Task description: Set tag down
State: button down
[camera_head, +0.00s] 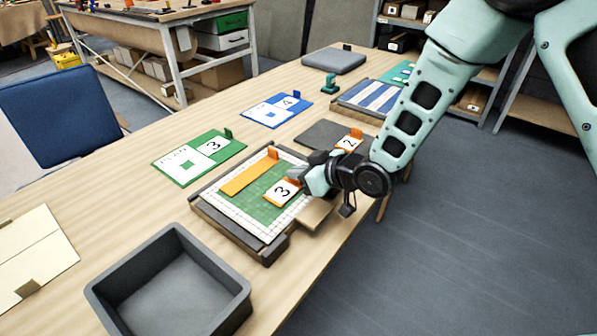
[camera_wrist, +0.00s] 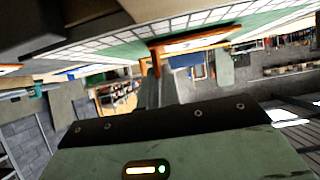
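An orange-edged tag with a white face and a "3" (camera_head: 282,192) is over the right front part of the green and white mosaic panel (camera_head: 240,205). My gripper (camera_head: 302,181) is at its right end. In the wrist view, my gripper's fingers (camera_wrist: 156,88) are close together on the tag's upright orange tab (camera_wrist: 155,62). The tag's orange edge (camera_wrist: 205,38) lies along the panel there. I cannot tell whether the tag touches the panel. The panel sits in a dark frame (camera_head: 212,222) and also bears an orange strip (camera_head: 248,175).
An empty grey bin (camera_head: 180,238) stands at the front. A green card marked 3 (camera_head: 180,165) and a blue card marked 4 (camera_head: 262,116) lie behind the panel. An orange tag marked 2 (camera_head: 347,143) is by a dark mat (camera_head: 318,133). A blue-striped panel (camera_head: 365,97) is farther back.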

jog(key=shift+f+b, duration=0.3)
jog(key=c, duration=1.6)
grip_release()
jog(key=shift+r, duration=0.1)
jog(key=shift+r+p, duration=0.35)
jog(key=shift+p, duration=0.05)
jog(key=b+v, duration=0.1)
jog(key=v, duration=1.1)
jog(key=s+d+r+m+g+h, duration=0.1)
jog(key=s+g+h, duration=0.1)
jog(key=s, duration=0.6)
jog(key=s+d+r+m+g+h, duration=0.1)
jog(key=s+d+r+g+h, duration=0.1)
jog(key=s, duration=0.6)
jog(key=s+d+r+g+h, duration=0.1)
jog(key=s+d+g+h, duration=0.1)
jog(key=s+h, duration=0.3)
jog(key=shift+s+d+r+m+g, duration=0.15)
jog(key=shift+s+g, duration=0.25)
jog(key=shift+s, duration=0.4)
jog(key=shift+s+d+r+m+g, duration=0.1)
jog(key=shift+s+r+m+g, duration=0.25)
jog(key=shift+s, duration=0.5)
